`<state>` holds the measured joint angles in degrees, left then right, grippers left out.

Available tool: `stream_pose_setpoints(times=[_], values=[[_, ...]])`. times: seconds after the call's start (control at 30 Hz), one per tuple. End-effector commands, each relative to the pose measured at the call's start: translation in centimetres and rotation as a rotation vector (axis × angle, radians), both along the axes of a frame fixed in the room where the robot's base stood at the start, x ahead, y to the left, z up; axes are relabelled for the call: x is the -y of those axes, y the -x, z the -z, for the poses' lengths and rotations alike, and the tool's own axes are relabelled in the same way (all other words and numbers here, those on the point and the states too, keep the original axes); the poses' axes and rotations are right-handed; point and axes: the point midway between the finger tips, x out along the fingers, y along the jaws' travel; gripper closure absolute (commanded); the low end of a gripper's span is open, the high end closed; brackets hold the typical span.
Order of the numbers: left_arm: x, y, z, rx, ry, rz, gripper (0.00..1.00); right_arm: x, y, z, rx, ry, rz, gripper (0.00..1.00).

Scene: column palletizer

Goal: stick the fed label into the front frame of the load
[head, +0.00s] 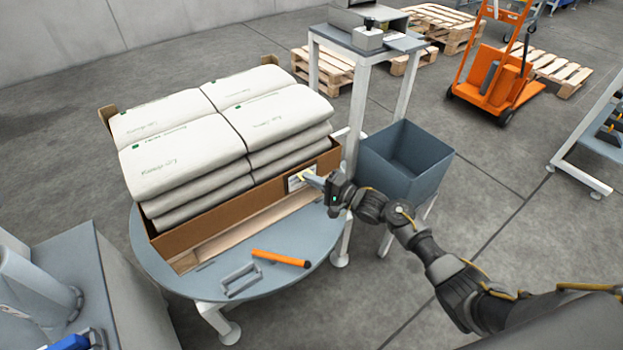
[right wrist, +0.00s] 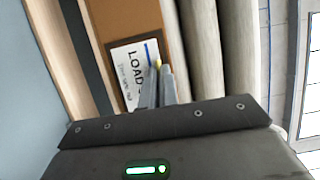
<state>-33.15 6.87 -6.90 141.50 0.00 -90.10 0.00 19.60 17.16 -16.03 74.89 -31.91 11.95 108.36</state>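The load is several pale sacks (head: 185,150) stacked in a brown cardboard tray (head: 240,207) on a pallet. The white label (head: 296,184) is at the tray's front face; the right wrist view shows it (right wrist: 128,72) with the word LOAD and a blue stripe, lying over a dark frame (right wrist: 111,62). My right gripper (head: 307,178) reaches it from the right. Its fingers (right wrist: 159,75) are close together at the label's edge, with a small yellow piece between the tips. Whether the label is fully seated cannot be told. My left gripper is out of view.
The load stands on a round grey turntable (head: 310,272), where an orange-handled tool (head: 281,258) and a grey metal frame (head: 241,279) lie. Behind are a tall stand (head: 362,55) and a blue-grey bin (head: 405,163). An orange pallet truck (head: 497,70) stands farther back.

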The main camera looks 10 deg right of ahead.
Motion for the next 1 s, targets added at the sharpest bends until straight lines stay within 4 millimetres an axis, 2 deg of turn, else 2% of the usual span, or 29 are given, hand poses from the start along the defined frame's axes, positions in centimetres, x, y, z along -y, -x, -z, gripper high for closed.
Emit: stream_pose_setpoints(times=[1.0], values=[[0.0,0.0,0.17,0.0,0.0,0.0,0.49,-0.21,-0.59,0.02,0.001,0.001,0.0,1.0]])
